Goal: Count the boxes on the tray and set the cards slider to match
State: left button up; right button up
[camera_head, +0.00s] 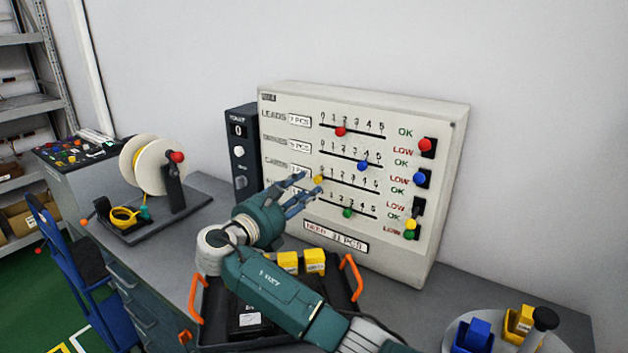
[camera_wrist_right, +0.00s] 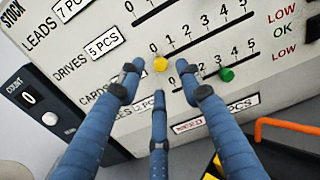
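The pale slider panel (camera_head: 440,180) stands on the bench. Its cards slider has a yellow knob (camera_head: 319,180) near the 0 end, also seen in the right wrist view (camera_wrist_right: 160,64). My right gripper (camera_head: 305,188) reaches over the panel face with its blue fingers spread around this knob; I cannot tell if they touch it. The black tray (camera_head: 345,300) with orange handles is partly hidden by my right arm. Two yellow boxes (camera_head: 288,262) (camera_head: 314,260) and a black box (camera_head: 248,318) show in it. My left gripper is not in view.
Red (camera_head: 341,131), blue (camera_head: 362,166) and green (camera_head: 347,213) knobs sit on the other sliders. A dark counter unit (camera_head: 240,150) reading 0 adjoins the panel. A spool stand (camera_head: 160,165) is left; a round dish (camera_head: 455,325) with blue and yellow bins is right.

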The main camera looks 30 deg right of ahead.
aim_at(316, 180)
jog(key=shift+p+x, duration=0.4)
jog(key=shift+x, duration=2.2)
grip_shut()
